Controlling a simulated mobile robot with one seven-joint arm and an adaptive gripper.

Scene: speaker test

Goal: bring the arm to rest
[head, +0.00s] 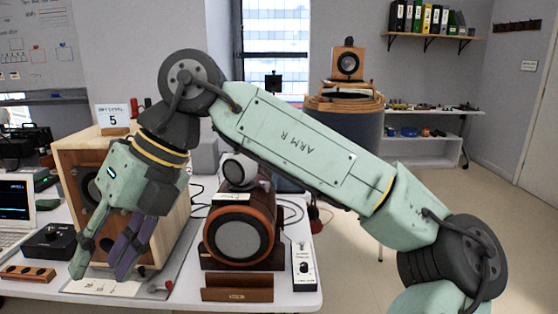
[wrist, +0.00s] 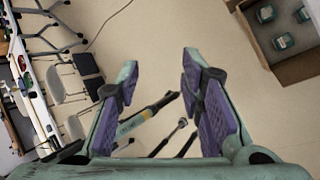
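My arm reaches across the head view from the lower right, bends at the upper left and points down. My gripper (head: 100,270) hangs at the left, in front of a wooden speaker box (head: 172,232), and hides part of it. In the wrist view my gripper (wrist: 158,72) has its two purple-padded fingers spread apart. Nothing is held between the fingertips. Pale floor (wrist: 155,35) shows beyond them. Whether the fingers touch anything on the table cannot be told in the head view.
An open cardboard box (wrist: 262,50) stands on the floor.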

